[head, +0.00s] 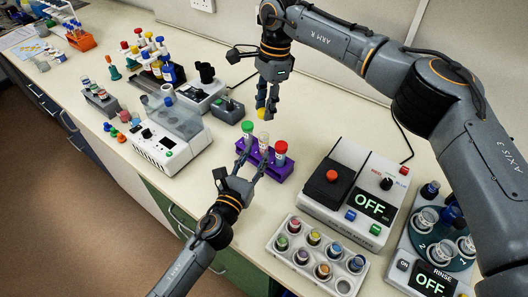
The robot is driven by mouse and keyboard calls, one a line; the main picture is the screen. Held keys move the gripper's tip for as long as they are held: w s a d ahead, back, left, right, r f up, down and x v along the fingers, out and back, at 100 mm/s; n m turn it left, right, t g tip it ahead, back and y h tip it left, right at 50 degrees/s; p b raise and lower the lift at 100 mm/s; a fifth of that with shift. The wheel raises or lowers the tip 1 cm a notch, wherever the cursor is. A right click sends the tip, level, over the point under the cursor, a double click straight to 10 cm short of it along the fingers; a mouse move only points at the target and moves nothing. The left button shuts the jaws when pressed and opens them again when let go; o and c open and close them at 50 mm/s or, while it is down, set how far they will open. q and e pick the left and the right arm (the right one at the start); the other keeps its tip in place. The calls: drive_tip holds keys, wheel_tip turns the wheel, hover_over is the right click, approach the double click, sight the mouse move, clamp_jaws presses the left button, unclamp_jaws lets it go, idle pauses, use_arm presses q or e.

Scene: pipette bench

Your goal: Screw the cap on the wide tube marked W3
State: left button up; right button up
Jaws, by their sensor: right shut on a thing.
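A purple rack (273,171) stands mid-bench with wide tubes in it. One has a green cap (248,127) and one a red cap (281,147). Between them stands a pale tube (263,140) that appears to have no coloured cap. I cannot read any tube's marking, so W3 cannot be picked out. My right gripper (267,112) points down above the rack, shut on a small yellow cap (261,112), apart from the tubes. My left gripper (251,162) is at the rack's near side, its fingers spread with a gap between them; whether they touch a tube is unclear.
A grey tray (276,247) of several colour-capped vials stands in front right. A white device with an OFF display (375,208) and a rinse station (434,280) stand to the right. A white machine (158,155) stands left. Bare bench lies between it and the rack.

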sight(262, 145)
use_arm(q)
drive_tip(key=x, duration=0.6)
drive_tip(key=shift+w+d, duration=0.15)
drive_tip(key=shift+w, duration=0.2)
drive_tip(key=shift+c, duration=0.5)
clamp_jaws()
